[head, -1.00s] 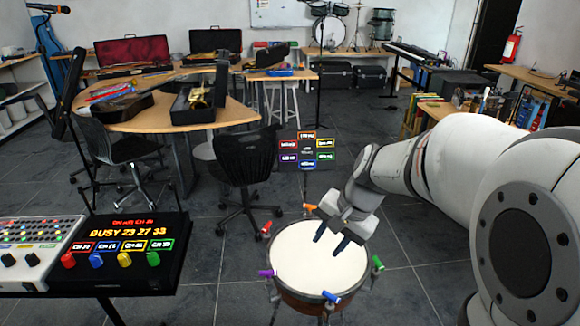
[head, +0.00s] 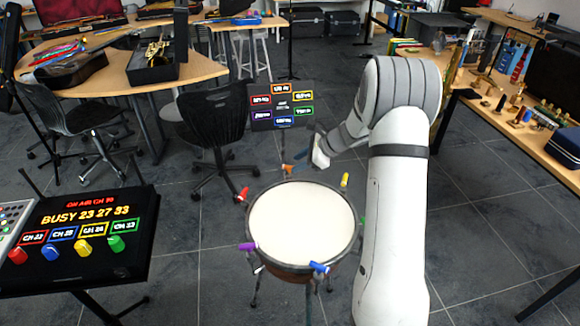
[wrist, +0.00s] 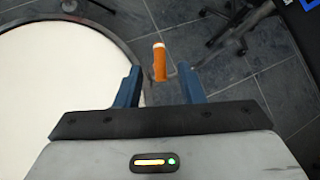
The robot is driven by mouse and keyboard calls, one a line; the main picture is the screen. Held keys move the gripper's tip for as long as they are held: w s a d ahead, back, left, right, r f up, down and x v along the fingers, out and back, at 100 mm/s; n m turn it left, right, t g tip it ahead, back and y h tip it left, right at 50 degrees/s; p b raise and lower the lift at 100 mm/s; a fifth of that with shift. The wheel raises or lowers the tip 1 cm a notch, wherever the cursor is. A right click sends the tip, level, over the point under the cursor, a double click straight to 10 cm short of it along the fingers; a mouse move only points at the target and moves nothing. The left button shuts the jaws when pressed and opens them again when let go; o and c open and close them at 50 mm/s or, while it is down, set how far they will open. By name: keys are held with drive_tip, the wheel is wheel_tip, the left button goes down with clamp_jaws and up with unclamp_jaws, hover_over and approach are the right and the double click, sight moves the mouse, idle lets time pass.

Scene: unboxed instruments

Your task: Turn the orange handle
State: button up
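The orange handle (head: 287,168) stands at the far rim of a round drum (head: 300,222) with a pale head. In the wrist view the orange handle (wrist: 160,64) has a white end and lies between the fingertips. My gripper (wrist: 158,70) is open, with its two blue fingers apart and a gap on either side of the handle. In the head view my gripper (head: 298,158) is at the drum's far side beside the orange handle, its fingers partly hidden by the wrist. I cannot tell whether a finger touches the handle.
Other rim handles are red (head: 243,194), purple (head: 247,246), blue (head: 318,267), green (head: 363,222) and yellow (head: 345,179). A black sign (head: 282,118) with coloured labels stands behind the drum. A black chair (head: 212,120) is behind left, and a console (head: 85,235) is front left.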

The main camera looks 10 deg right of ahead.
sight(290, 167)
drive_tip(key=x, duration=0.5)
drive_tip(key=shift+f, duration=0.1)
clamp_jaws()
drive_tip(key=shift+a, duration=0.1)
idle(0.3)
